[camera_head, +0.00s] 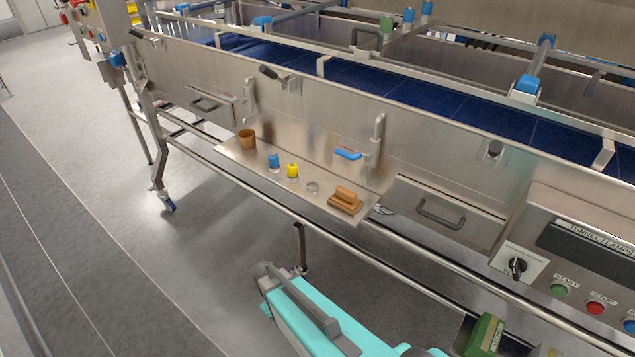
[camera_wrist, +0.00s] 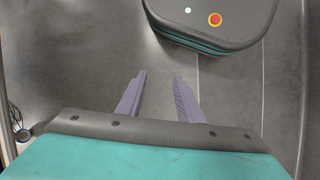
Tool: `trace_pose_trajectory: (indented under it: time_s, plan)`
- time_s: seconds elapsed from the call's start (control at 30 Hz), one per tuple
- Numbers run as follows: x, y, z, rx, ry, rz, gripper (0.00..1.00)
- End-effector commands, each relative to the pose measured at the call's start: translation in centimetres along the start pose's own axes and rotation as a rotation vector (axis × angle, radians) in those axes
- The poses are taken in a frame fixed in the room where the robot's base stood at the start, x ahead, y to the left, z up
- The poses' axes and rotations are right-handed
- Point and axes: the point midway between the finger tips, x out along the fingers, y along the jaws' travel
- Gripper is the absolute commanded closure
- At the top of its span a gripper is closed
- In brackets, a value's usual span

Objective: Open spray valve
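The spray valve's blue lever (camera_head: 347,153) sticks out to the left of a vertical steel pipe (camera_head: 377,138) on the conveyor's front panel, above a small shelf. The lever lies roughly level, across the pipe. My gripper (camera_wrist: 160,75) shows in the wrist view with its two grey fingers apart and nothing between them. It points down toward the grey floor, with a dark and teal part of my base ahead. The valve is not in the wrist view. In the head view my teal arm is at the bottom, apart from the valve; the fingers are not seen there.
The shelf (camera_head: 262,165) below holds a brown cup (camera_head: 247,139), a blue item (camera_head: 274,160), a yellow item (camera_head: 292,170), a clear ring-like item (camera_head: 312,187) and a brown brush-like block (camera_head: 346,199). A drawer handle (camera_head: 440,214) and control panel (camera_head: 575,270) are rightward. Floor at left is clear.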

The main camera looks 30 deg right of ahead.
Motion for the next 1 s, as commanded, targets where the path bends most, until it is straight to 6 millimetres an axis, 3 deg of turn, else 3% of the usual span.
trace_pose_trajectory:
  time_s: [0.03, 0.2, 0.4, 0.6, 1.0]
  plan:
    - [1.3, -0.8, 2.2, 0.012, -0.021, -0.027, 0.67]
    - [4.6, -3.4, 7.4, 0.059, -0.077, -0.118, 0.67]
    - [7.0, -5.8, 11.9, 0.107, -0.127, -0.196, 0.67]
    - [7.7, -6.8, 13.6, 0.127, -0.147, -0.226, 0.67]
    - [7.7, -6.8, 13.5, 0.128, -0.147, -0.227, 0.67]
